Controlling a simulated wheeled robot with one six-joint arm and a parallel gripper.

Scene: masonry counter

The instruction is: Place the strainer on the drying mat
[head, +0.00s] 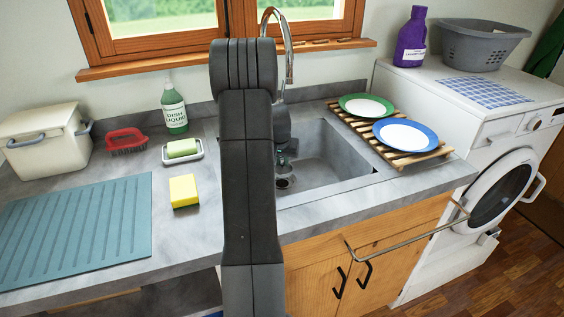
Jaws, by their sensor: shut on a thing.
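The drying mat (75,230) is a flat, ribbed teal mat on the left of the grey counter, with nothing on it. My gripper (286,158) points down into the sink, partly hidden behind my dark arm. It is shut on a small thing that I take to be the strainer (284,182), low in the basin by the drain. Only part of the strainer shows, so its shape and whether it touches the basin floor are unclear.
The sink (335,155) has a tall faucet (287,40) behind it. A yellow sponge (184,191), soap dish (183,152), red brush (127,140), dish liquid (174,108) and white bin (45,140) stand near the mat. Plates (405,134) lie on a wooden rack to the right.

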